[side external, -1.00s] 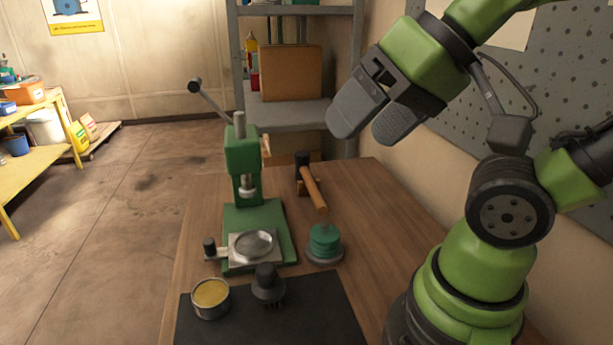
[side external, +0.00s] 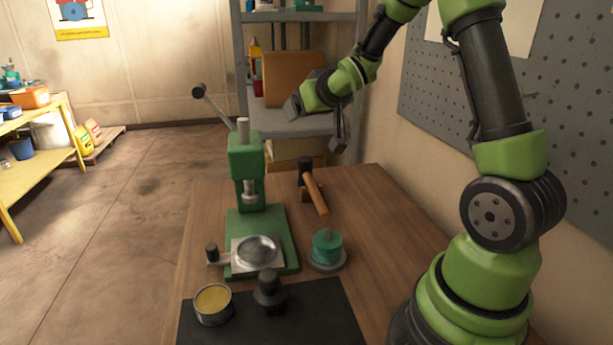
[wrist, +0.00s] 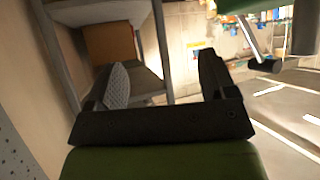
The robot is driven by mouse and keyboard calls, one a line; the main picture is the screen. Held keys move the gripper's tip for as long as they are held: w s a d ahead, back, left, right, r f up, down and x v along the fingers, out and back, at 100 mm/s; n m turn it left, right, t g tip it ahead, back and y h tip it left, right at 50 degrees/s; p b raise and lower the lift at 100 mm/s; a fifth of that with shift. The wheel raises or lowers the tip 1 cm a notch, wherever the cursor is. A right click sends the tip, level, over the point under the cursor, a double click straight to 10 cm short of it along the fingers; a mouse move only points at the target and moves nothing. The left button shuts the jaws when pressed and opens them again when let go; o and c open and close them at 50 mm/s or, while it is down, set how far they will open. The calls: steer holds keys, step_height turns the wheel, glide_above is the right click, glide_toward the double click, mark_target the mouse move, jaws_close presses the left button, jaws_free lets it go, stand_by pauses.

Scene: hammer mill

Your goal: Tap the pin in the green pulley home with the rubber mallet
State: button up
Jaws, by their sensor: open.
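The rubber mallet lies on the table behind the pulley, with its black head (side external: 305,165) on a small wooden rest and its wooden handle (side external: 317,200) slanting toward the green pulley (side external: 327,246). The pulley sits on a round grey base at the right of the press. A small tip shows on top of the pulley, too small to tell whether it is the pin. My gripper (side external: 293,104) is raised in front of the shelf, above and behind the mallet. In the wrist view my gripper (wrist: 165,75) is open and empty, its two fingers apart.
A green press (side external: 246,160) with a raised lever stands left of the mallet. A tin (side external: 213,303) and a dark knobbed tool (side external: 268,292) are at the black mat (side external: 318,315) in front. A grey shelf (side external: 300,124) with a cardboard box stands behind. The table's right side is clear.

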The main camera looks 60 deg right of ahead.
steer(key=w+d+f, duration=0.1)
steer(key=d+f, duration=0.5)
steer(key=f, duration=0.1)
steer(key=n+t, duration=0.1)
steer(key=t, duration=0.1)
glide_toward(309, 161)
steer(key=shift+x, duration=5.5)
steer(key=shift+c, duration=0.2)
steer(key=c, duration=1.1)
steer(key=shift+c, duration=0.4)
steer(key=shift+r, duration=5.05)
